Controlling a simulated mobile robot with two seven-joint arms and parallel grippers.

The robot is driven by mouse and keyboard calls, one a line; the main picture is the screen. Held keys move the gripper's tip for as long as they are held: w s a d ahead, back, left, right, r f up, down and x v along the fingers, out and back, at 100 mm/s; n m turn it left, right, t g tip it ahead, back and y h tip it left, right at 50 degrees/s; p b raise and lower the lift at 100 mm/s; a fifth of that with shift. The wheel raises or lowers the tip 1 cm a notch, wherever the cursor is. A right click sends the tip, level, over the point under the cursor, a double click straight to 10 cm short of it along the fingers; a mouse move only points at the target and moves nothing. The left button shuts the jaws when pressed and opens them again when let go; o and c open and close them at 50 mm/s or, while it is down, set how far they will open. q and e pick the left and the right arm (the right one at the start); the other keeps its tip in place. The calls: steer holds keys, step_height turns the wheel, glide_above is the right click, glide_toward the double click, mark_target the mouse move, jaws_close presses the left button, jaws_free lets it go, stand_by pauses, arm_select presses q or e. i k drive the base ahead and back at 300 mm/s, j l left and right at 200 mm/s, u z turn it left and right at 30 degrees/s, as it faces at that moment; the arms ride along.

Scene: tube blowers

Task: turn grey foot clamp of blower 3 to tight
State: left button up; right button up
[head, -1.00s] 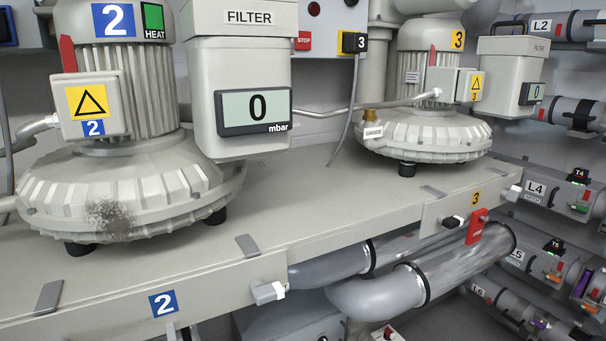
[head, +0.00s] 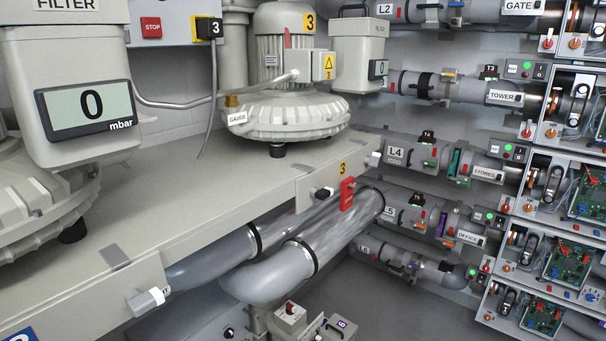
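Blower 3 (head: 290,112) stands on the pale bench in the head view, left of the middle, on short black feet. A yellow 3 label (head: 342,168) marks the bench front panel below it. At that panel's right end is a small grey handle with a whitish end (head: 374,158), which looks like the grey foot clamp. It is too small to tell whether it is at tight or loose. A black knob (head: 323,193) and a red lever (head: 347,194) are on the same panel, to its left. Neither of my grippers is in view.
A similar grey handle (head: 147,299) sits on the nearer panel at lower left. Large grey pipes (head: 275,265) run under the bench. Labelled pipes line the right wall, with open electronics boxes (head: 573,195) at far right. Bare floor (head: 385,300) shows at lower middle.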

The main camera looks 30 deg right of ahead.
mark_target(373, 161)
steer(key=k+l+z, duration=0.15)
steer(key=z, duration=1.1)
